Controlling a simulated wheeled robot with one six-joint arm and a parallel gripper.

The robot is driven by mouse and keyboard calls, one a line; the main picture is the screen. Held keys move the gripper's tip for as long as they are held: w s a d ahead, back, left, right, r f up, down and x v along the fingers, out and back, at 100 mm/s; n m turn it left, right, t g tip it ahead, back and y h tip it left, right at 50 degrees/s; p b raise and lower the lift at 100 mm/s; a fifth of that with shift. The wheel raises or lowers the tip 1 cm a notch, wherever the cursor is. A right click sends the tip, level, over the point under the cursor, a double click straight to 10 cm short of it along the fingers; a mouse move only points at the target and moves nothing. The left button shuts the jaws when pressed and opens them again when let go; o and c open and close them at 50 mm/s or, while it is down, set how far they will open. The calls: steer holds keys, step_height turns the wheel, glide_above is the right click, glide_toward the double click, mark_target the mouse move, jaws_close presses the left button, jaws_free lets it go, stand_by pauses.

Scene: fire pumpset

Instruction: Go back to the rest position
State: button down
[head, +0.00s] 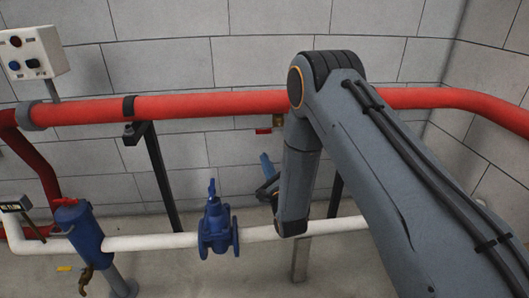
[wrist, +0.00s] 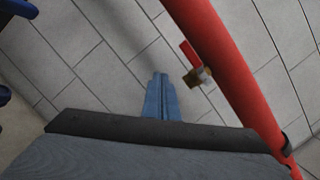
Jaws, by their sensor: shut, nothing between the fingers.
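My gripper (wrist: 160,82) shows in the wrist view as two blue fingers pressed together with nothing between them. In the head view its blue fingers (head: 266,161) point up beside my forearm, below the red pipe (head: 210,104). Much of the gripper is hidden behind my arm there. A small brass valve (wrist: 199,76) with a red lever (wrist: 189,53) hangs at the red pipe, to the right of the fingertips in the wrist view. The lever also shows in the head view (head: 263,131). The fingers look apart from the valve and pipe.
A blue flanged valve (head: 214,229) sits on the low white pipe (head: 150,242). A blue cylinder (head: 78,232) with a red top stands at left. A white control box (head: 31,52) is at upper left. Dark posts support the red pipe. A block wall closes the back.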

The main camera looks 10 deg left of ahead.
steer(key=s+f, duration=0.1)
steer(key=s, duration=0.3)
steer(key=s+d+r+n+g+h+p, duration=0.25)
steer(key=d+r+n+g, duration=0.2)
steer(key=d, duration=0.35)
steer(key=s+d+r+n+g+h+p, duration=0.2)
steer(key=d+r+n+g+h+p, duration=0.15)
steer(key=d+n, duration=0.35)
steer(key=s+d+r+n+g+p, duration=0.1)
steer(key=s+d+r+n+g, duration=0.2)
steer(key=s, duration=0.7)
steer(key=s+d+r+n+g+h+p, duration=0.1)
steer(key=s+d+r+n+g, duration=0.3)
steer(key=s, duration=0.6)
steer(key=s+d+r+n+g+p, duration=0.2)
steer(key=s+d, duration=0.4)
steer(key=s, duration=0.5)
steer(key=shift+d+r+n+g+h, duration=0.25)
steer(key=shift+r+n+g+h, duration=0.15)
steer(key=shift+r+n+g, duration=0.45)
steer(key=shift+w+d+f, duration=0.1)
